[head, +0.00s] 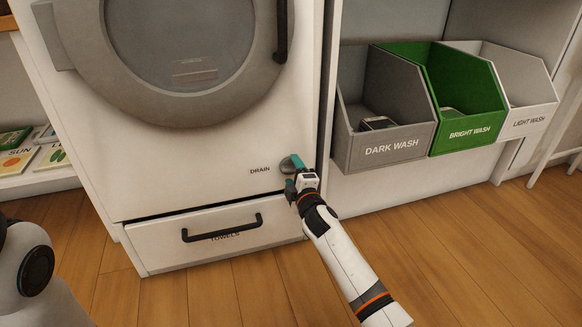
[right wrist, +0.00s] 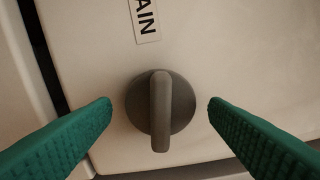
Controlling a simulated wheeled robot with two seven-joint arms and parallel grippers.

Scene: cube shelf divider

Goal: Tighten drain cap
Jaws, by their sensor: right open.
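The drain cap (right wrist: 160,111) is a round grey knob with a raised bar grip across it, set in the white washer front beside the DRAIN label (right wrist: 146,18). In the right wrist view its bar runs up and down the picture. My right gripper (right wrist: 160,107) is open, with a green finger on each side of the cap and a gap between each finger and the cap. In the head view the cap (head: 287,164) is partly hidden by my right gripper (head: 294,172). My left gripper is not in view.
The washer door (head: 190,107) is above the cap. A drawer labelled TOWELS with a black handle (head: 222,229) is below. At right are a grey DARK WASH bin (head: 383,152), a green BRIGHT WASH bin (head: 462,131) and a LIGHT WASH bin (head: 528,122). Wooden floor (head: 465,245) is clear in front.

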